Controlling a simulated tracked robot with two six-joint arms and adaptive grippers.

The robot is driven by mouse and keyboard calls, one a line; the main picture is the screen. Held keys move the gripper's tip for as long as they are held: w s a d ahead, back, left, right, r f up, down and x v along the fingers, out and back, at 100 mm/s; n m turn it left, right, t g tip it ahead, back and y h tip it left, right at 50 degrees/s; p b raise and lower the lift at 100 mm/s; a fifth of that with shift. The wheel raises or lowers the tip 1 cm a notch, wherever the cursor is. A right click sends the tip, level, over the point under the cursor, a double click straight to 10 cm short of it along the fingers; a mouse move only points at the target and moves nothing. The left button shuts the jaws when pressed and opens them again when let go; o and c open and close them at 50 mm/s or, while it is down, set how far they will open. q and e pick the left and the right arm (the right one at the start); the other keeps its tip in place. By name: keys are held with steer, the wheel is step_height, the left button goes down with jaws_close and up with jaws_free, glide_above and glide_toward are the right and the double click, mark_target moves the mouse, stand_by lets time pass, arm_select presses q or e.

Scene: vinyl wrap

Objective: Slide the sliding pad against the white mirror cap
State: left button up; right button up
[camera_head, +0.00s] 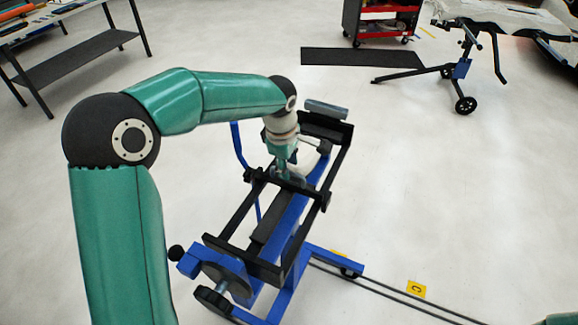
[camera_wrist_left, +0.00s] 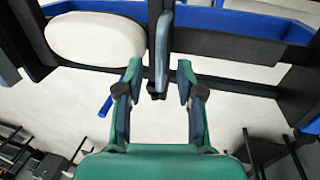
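The white mirror cap (camera_wrist_left: 95,37) shows as a smooth oval at the upper left of the left wrist view. A thin grey-blue upright piece (camera_wrist_left: 163,50), which looks like the sliding pad, stands right of the cap with a narrow gap between them in the picture. My left gripper (camera_wrist_left: 160,77) is open, with one finger on each side of this piece and visible space to both fingers. In the head view my left gripper (camera_head: 288,172) points down into the black and blue stand; the arm and frame largely hide the cap and pad there.
The stand's black frame (camera_head: 240,253) and blue beams surround the left gripper closely. A grey block (camera_head: 326,110) sits at its far end. A table (camera_head: 85,50), a red tool cart (camera_head: 380,22) and a wheeled stand (camera_head: 465,70) are farther back. Open floor lies to the right.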

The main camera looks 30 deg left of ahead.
arm_select(q)
steer(key=shift+w+f, duration=0.15)
steer(key=shift+f, duration=0.7)
jaws_close()
